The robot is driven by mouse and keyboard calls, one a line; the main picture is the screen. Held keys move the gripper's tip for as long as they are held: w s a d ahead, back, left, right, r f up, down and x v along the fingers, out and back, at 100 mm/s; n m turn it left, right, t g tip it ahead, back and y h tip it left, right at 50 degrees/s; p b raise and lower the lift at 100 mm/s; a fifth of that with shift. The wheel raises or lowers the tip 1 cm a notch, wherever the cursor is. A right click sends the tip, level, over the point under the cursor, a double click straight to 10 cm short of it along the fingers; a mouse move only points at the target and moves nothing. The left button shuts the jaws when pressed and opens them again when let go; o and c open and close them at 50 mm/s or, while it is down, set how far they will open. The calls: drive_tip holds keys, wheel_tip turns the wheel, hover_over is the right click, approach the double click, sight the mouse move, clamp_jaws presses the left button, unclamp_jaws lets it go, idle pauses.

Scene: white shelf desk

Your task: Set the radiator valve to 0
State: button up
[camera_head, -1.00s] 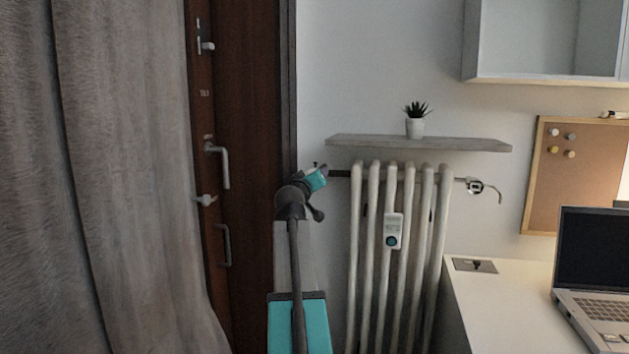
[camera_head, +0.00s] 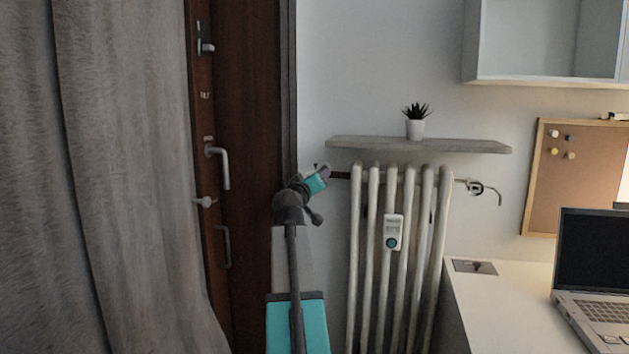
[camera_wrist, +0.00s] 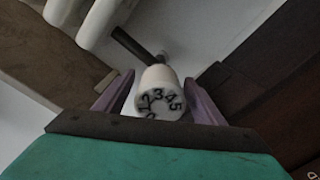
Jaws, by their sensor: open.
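The radiator valve (camera_wrist: 159,92) is a white knob with dark numerals around its end face, seen in the wrist view. In the head view my gripper (camera_head: 322,174) is at the upper left end of the white radiator (camera_head: 372,260), and the knob is hidden there.
A grey shelf (camera_head: 450,145) with a small potted plant (camera_head: 415,125) is just above the radiator. A dark wooden door (camera_head: 245,120) is close on the left, beside a grey curtain (camera_head: 120,180). A white desk (camera_head: 500,310) with a laptop (camera_head: 592,265) is at right.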

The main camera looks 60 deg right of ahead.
drive_tip(key=p+v, duration=0.1)
drive_tip(key=v, duration=1.1)
drive_tip(key=shift+p, duration=0.4)
drive_tip(key=shift+a, duration=0.1)
